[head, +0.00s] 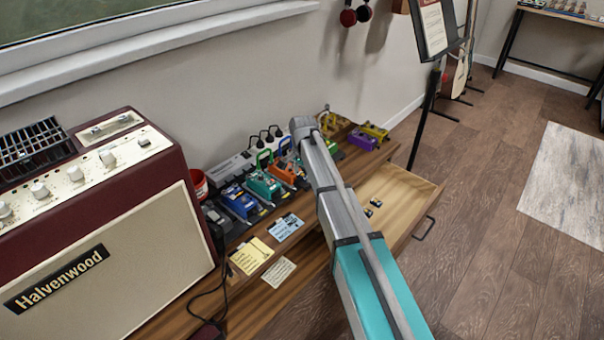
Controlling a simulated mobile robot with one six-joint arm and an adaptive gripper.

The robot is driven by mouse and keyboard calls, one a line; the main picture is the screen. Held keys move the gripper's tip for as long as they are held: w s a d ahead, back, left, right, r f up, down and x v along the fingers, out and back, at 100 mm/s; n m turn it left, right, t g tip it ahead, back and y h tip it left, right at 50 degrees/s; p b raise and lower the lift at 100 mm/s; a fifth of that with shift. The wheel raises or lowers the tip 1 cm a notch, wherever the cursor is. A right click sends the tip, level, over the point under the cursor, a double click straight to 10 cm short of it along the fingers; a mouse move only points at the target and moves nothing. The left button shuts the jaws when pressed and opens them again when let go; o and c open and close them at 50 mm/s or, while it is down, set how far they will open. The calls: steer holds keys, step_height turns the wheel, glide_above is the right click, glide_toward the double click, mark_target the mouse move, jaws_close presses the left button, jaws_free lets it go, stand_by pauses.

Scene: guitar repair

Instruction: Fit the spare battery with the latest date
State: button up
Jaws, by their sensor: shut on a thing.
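My arm reaches from the bottom of the head view toward the row of pedals. My gripper (287,148) shows only as a small dark shape beside the arm's far end, over the teal and orange pedals. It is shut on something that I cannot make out. The teal pedal (262,185) has a green loop standing above it. The orange pedal (288,174) is partly hidden by my arm. Two small dark battery-like blocks (375,203) lie in the open wooden drawer (405,192). Their dates are too small to read.
A yellow note (251,255), a blue card (286,227) and a pale card (279,271) lie near the front edge. The Halvenwood amplifier (150,270) fills the left. A music stand (436,90) stands behind the drawer.

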steer(key=shift+a+r+p, duration=0.1)
steer(key=shift+r+p, duration=0.3)
steer(key=shift+p, duration=0.25)
steer(key=shift+c, duration=0.2)
stand_by(1.0)
steer(key=shift+r+p, duration=0.8)
steer(key=shift+r, duration=0.05)
stand_by(1.0)
steer(key=o, duration=1.2)
steer(key=shift+o, duration=0.2)
steer(key=shift+r, duration=0.15)
step_height(320, 180, up, 8)
steer(key=p, duration=0.8)
steer(key=shift+s, duration=0.1)
stand_by(0.5)
